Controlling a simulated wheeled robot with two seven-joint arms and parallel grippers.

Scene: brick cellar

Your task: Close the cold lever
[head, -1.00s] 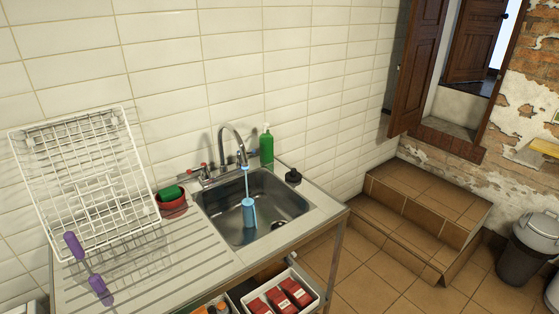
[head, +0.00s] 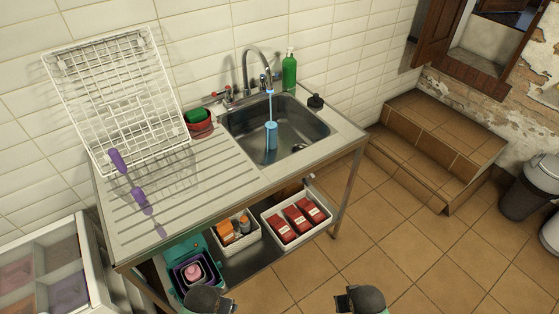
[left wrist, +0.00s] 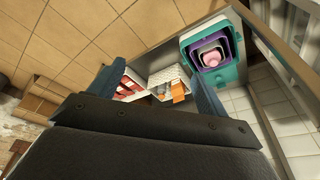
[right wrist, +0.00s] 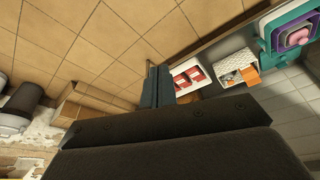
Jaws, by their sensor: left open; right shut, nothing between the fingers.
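The tap (head: 247,65) stands at the back of the steel sink (head: 308,128), with a curved spout. A red-marked lever (head: 229,89) is at its left; the cold lever is too small to make out surely. A pale blue stream (head: 270,105) runs from the spout down to a blue cup (head: 271,136) in the basin. My left gripper (left wrist: 152,80) is open and empty in the left wrist view. My right gripper (right wrist: 158,75) is shut and empty in the right wrist view. Both are well short of the tap, out in front of the counter.
White bins (head: 283,236) sit on the lower shelf. Tiled floor (head: 400,235) is open at right.

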